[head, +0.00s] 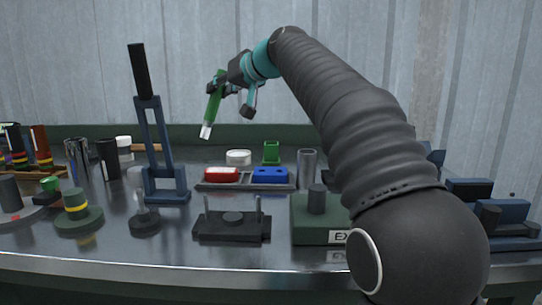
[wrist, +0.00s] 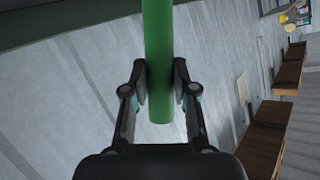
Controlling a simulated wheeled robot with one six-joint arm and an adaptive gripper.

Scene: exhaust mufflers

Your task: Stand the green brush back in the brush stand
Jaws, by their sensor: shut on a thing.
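The green brush (head: 213,103) is held in the air above the back of the bench, tilted, with its pale tip pointing down. My gripper (head: 217,86) is shut on its green handle. In the wrist view the green handle (wrist: 158,45) runs between the two fingers of my gripper (wrist: 160,82), and its rounded end shows. A small green square holder (head: 271,152) stands at the back of the bench, right of and below the brush. It may be the brush stand, but I cannot tell for sure. The brush is well apart from it.
A tall blue frame with a black bar (head: 148,130) stands left of the brush. A tray with a red block (head: 221,175) and a blue block (head: 270,175) lies in front of the green holder. A grey tube (head: 306,168) stands right of it, and a white round dish (head: 238,157) left.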

